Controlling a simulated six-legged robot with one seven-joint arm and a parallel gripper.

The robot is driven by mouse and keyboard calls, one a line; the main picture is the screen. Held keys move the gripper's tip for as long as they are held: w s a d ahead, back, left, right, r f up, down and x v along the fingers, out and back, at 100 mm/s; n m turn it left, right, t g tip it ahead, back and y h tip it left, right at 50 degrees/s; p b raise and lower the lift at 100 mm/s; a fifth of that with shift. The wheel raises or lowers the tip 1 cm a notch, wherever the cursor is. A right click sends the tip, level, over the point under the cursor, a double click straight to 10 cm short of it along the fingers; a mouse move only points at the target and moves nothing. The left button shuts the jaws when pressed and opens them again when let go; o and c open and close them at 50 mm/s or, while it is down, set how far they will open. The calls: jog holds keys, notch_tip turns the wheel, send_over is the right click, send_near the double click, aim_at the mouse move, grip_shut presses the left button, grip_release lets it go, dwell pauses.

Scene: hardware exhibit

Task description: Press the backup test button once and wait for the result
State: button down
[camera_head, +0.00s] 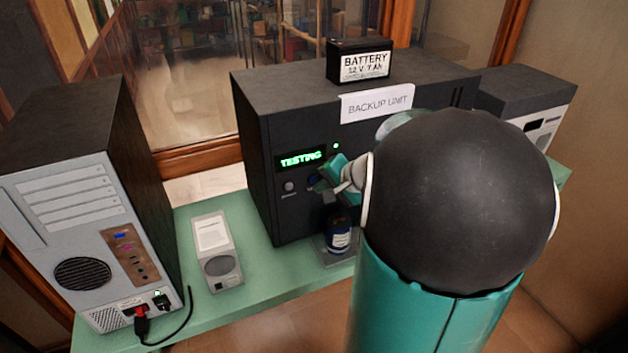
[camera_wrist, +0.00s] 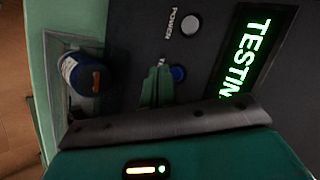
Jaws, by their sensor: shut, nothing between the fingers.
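The backup unit (camera_head: 258,165) is a large black cabinet with a paper sign, "BACKUP UNIT". Its display (camera_head: 301,159) reads "TESTING" in green, with a small green light beside it. The display also shows in the wrist view (camera_wrist: 246,55). The blue button (camera_wrist: 178,73) sits on the front panel beside the silver POWER button (camera_wrist: 190,23); its label is mostly hidden by my fingers. My gripper (camera_wrist: 158,72) is shut and empty, its fingertips right beside the blue button. I cannot tell whether they touch it.
A blue can (camera_head: 339,236) stands on a small tray (camera_head: 334,260) below the panel, close to my gripper. A battery (camera_head: 360,65) sits on the cabinet. A grey computer tower (camera_head: 75,200), a small light-grey device (camera_head: 216,250) and another box (camera_head: 530,100) share the green bench (camera_head: 270,270).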

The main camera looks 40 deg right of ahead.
jog(key=shift+s, duration=0.1)
jog(key=s, duration=0.2)
jog(key=s+a, duration=0.1)
jog(key=s, duration=0.1)
jog(key=shift+s+a, duration=0.2)
jog(key=shift+s, duration=0.1)
dwell(0.8)
jog(key=s+a+r+n+g, duration=0.1)
jog(key=a+n, duration=0.3)
jog(key=a, duration=0.5)
jog(key=s+a+r+n+g, duration=0.1)
jog(key=s+a+r+n, duration=0.2)
jog(key=a, duration=0.6)
jog(key=s+a+r+n+g+h, duration=0.1)
jog(key=s+a+r+n+g, duration=0.1)
jog(key=a+n, duration=0.5)
jog(key=shift+s+a+r, duration=0.45)
jog(key=shift+s+a, duration=0.5)
jog(key=shift+s, duration=0.3)
jog(key=shift+d, duration=0.15)
